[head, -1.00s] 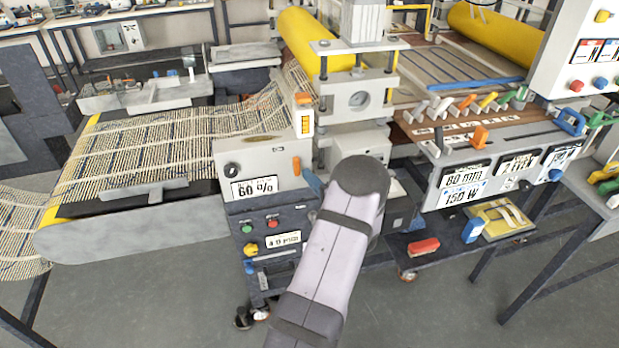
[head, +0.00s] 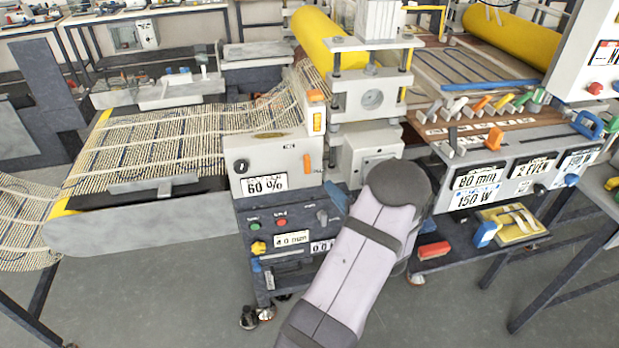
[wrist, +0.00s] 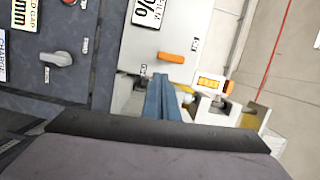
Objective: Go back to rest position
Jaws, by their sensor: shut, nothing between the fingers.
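My gripper shows as two blue fingers (wrist: 164,96) in the wrist view, pressed together with nothing between them. In the head view the blue fingertip part (head: 336,196) shows just left of my arm; the rest of the gripper is hidden behind the arm. The fingers are in front of the laminating machine's control front, below and right of the orange lever (head: 307,163), apart from it in the head view. The lever also shows in the wrist view (wrist: 178,59), beyond the fingertips.
The white panel (head: 276,160) with a 60 % label stands left of my arm, above a dark cabinet (head: 262,216) with buttons and a knob. Woven mesh (head: 150,150) lies on the conveyor at left. A shelf at right holds a red block (head: 433,250). Open floor lies in front.

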